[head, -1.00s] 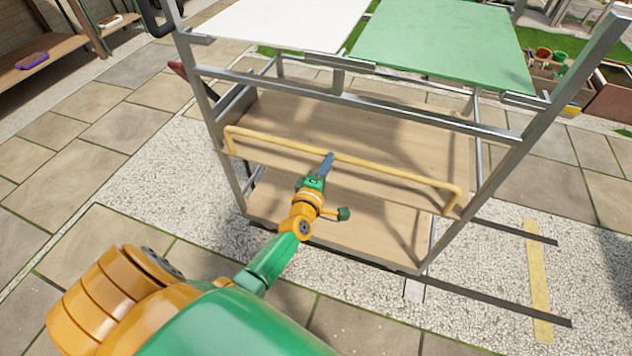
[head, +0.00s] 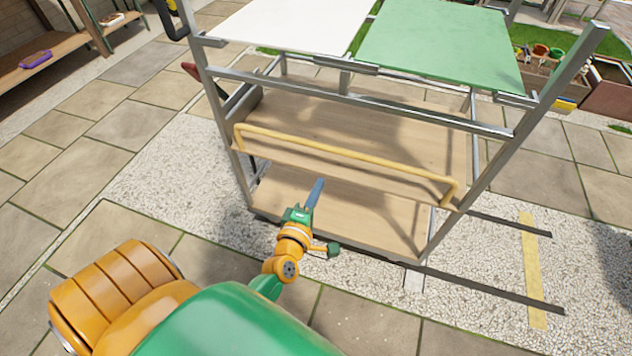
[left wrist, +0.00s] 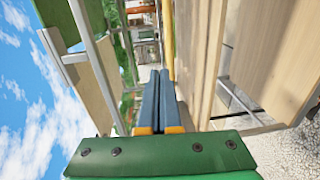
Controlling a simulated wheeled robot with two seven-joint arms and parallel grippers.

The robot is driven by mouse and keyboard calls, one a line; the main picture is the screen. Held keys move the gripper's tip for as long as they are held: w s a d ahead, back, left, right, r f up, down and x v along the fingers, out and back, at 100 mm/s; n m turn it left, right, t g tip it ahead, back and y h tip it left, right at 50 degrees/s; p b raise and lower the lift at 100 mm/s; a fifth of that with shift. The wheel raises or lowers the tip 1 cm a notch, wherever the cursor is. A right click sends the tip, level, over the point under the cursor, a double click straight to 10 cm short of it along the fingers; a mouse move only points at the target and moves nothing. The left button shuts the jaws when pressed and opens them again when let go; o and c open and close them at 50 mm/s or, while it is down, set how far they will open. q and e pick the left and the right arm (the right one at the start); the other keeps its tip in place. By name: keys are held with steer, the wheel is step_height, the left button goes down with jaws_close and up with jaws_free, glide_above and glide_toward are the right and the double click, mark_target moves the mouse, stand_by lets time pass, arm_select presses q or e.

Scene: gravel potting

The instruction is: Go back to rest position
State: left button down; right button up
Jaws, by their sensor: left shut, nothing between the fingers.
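My left gripper (head: 315,193) is shut with nothing between its blue fingers. In the head view it is in front of the metal-framed cart, below and apart from the yellow handle bar (head: 345,152). In the left wrist view the two fingers (left wrist: 159,98) lie together, with the yellow bar (left wrist: 168,40) beyond them. My right gripper does not show.
The cart's wooden shelf (head: 380,130) and lower shelf (head: 370,215) are bare. White (head: 285,22) and green (head: 440,45) panels top its frame. Gravel and paving around it are open. A wooden bench (head: 40,65) with a purple item (head: 36,59) stands far left.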

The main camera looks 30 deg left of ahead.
arm_select(q)
steer(key=s+d+f+m+g+h+p, duration=0.2)
steer(key=s+d+f+m+g+p, duration=0.15)
steer(key=s+f+m, duration=0.35)
steer(key=s+d+f+m+g+h+p, duration=0.2)
steer(key=s+d+f+m+g+h, duration=0.15)
steer(key=s+f+m, duration=0.4)
steer(key=s+a+f+m+g+y+p, duration=0.1)
steer(key=s+f+m+g, duration=0.3)
steer(key=s, duration=0.5)
steer(key=s+a+f+m+g+p, duration=0.1)
steer(key=s+f+m+g, duration=0.3)
steer(key=s, duration=0.6)
steer(key=shift+a+m+g+y+p, duration=0.15)
steer(key=shift+m+g+y+p, duration=0.2)
steer(key=shift+p, duration=0.1)
steer(key=shift+f, duration=0.1)
steer(key=shift+w, duration=0.1)
